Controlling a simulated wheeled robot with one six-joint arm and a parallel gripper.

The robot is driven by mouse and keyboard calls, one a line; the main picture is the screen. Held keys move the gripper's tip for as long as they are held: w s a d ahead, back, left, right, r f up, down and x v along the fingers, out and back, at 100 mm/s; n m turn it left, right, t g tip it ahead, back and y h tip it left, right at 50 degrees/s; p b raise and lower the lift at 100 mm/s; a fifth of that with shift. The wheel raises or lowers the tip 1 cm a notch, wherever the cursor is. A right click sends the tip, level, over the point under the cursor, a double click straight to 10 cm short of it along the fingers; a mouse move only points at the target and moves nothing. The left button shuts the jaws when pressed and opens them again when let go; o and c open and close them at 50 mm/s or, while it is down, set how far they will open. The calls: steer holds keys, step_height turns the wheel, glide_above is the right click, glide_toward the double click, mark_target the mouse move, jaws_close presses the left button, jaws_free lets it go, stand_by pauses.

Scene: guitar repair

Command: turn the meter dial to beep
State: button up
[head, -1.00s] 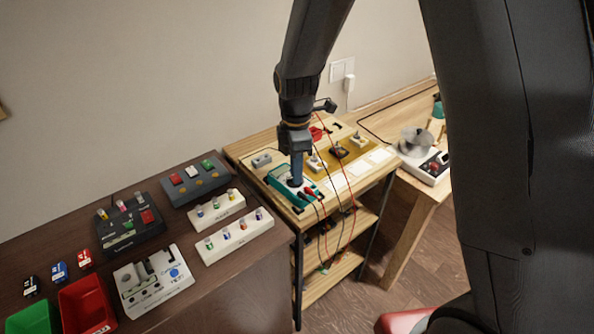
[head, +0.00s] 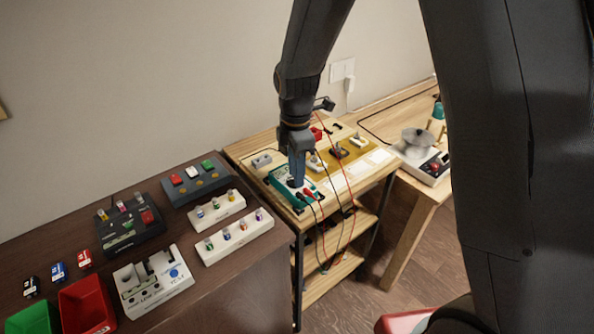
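The teal meter (head: 277,182) lies on the light wooden bench at the middle of the head view. Red and black probe leads (head: 309,193) run from its near end and hang over the bench's front edge. My gripper (head: 297,184) points down onto the meter's face, over the area of the dial. The dial is hidden behind the fingers, so its setting cannot be read. The fingers look close together, but I cannot tell whether they are closed on the dial.
A yellow mat (head: 346,165) with small parts lies right of the meter. The dark bench (head: 232,282) at left holds pedals, white racks, a white test box (head: 152,283), and red (head: 87,306) and green bins. A rotary device (head: 420,148) stands on the right bench.

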steer(key=shift+r, duration=0.1)
step_height(320, 180, up, 6)
steer(key=shift+r+b, duration=0.25)
steer(key=shift+b, duration=0.7)
steer(key=shift+r, duration=0.6)
